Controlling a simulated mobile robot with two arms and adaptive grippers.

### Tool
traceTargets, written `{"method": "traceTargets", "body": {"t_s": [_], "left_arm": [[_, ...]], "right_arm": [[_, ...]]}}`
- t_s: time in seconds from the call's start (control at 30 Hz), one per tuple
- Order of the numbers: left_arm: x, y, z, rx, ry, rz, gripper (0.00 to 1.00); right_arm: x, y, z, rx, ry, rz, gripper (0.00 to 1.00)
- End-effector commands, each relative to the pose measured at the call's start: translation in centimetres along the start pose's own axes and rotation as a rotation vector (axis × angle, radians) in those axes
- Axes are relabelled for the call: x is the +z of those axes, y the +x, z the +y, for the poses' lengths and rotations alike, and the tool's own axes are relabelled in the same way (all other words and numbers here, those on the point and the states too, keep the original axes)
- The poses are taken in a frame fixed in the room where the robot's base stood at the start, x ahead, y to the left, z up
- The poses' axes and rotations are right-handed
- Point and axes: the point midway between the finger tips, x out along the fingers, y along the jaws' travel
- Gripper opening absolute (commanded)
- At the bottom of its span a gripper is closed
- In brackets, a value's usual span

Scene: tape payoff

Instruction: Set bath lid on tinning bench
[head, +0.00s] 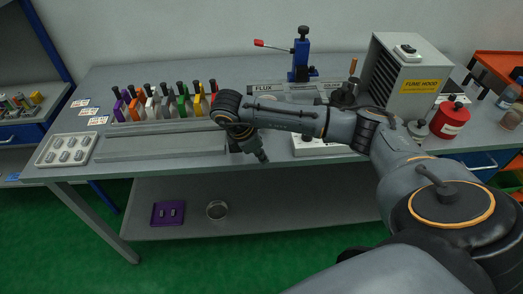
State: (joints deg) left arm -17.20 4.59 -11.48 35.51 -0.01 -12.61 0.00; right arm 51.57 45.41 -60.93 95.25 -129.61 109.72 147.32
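The tinning bench (115,80) is the long grey workbench across the view. I cannot pick out the bath lid with certainty; a round grey metal piece (217,210) lies on the bench's lower shelf. My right arm reaches in from the right, across the bench. My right gripper (263,157) points down at the bench's front edge, above and to the right of the round piece in the picture. Its fingers are small and dark, and I cannot tell whether they are open or shut. The arm hides part of the FLUX station (262,88). My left gripper is not in view.
A row of coloured spools or holders (165,105) stands at the back left, behind a long grey rail (160,146). A tray of metal pieces (66,150) is at the left end. A fume hood (400,75) and red can (450,118) stand right. A purple tray (167,214) lies on the shelf.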

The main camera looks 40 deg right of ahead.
Motion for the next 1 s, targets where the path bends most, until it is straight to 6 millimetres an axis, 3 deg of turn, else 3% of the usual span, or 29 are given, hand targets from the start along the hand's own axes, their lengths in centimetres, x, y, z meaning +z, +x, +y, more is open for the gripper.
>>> {"method": "traceTargets", "body": {"t_s": [0.03,0.27,0.4,1.0], "left_arm": [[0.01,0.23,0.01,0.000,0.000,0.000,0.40],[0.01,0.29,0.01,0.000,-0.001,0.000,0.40],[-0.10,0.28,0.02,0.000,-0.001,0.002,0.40],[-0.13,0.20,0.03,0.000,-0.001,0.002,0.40]], "right_arm": [[-0.79,1.57,-1.67,-0.046,-0.034,-0.007,0.00],[-0.84,1.64,-1.68,-0.046,-0.034,-0.006,0.00],[-0.84,1.64,-1.66,-0.046,-0.034,-0.005,0.25],[-0.74,1.48,-1.52,-0.042,-0.031,-0.004,0.25]]}}
